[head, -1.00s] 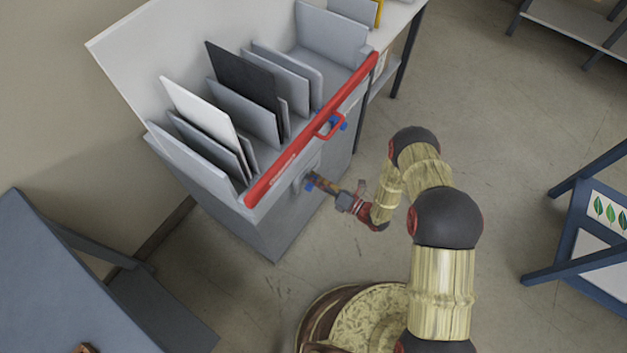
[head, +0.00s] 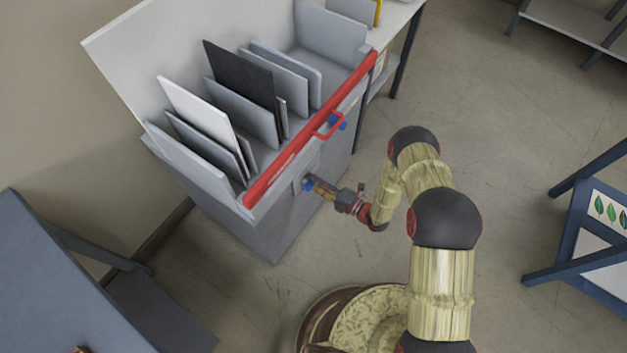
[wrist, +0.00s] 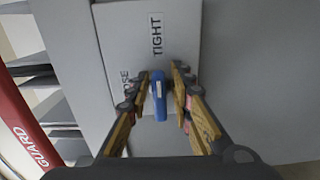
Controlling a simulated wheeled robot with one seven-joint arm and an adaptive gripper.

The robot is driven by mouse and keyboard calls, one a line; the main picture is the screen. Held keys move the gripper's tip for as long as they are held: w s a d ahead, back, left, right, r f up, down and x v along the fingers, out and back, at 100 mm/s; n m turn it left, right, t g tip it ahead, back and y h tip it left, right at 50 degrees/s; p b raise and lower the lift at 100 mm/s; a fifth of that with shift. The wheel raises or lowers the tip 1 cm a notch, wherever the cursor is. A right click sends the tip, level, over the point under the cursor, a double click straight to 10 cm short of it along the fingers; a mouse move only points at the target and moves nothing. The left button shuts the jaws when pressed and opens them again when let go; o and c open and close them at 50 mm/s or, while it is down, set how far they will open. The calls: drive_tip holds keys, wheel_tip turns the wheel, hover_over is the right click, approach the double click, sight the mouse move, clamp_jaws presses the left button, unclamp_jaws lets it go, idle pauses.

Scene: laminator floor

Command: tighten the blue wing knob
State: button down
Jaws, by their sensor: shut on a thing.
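The blue wing knob (wrist: 158,94) is on a light plate (wrist: 180,20) on the front of the grey cabinet. The plate carries the words "TIGHT" and, partly hidden, one ending in "OSE". In the wrist view the wing lies nearly upright, its top just below "TIGHT". My gripper (wrist: 160,82) is shut on the knob, one finger on each side of it. In the head view my gripper (head: 317,187) reaches the cabinet front from the right, and a bit of the blue knob (head: 308,184) shows at its tips.
The red guard bar (head: 290,150) marked "GUARD" runs along the cabinet's top front edge, with a red handle (head: 330,127) and a second blue part (head: 341,124) beside it. Several panels (head: 240,80) stand in the cabinet (head: 290,225). A blue-grey table (head: 60,280) is at lower left.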

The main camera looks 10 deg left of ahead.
idle(0.3)
drive_tip(key=c, duration=1.8)
unclamp_jaws()
drive_tip(key=shift+c, duration=0.2)
drive_tip(key=v, duration=1.2)
drive_tip(key=shift+s, duration=0.1)
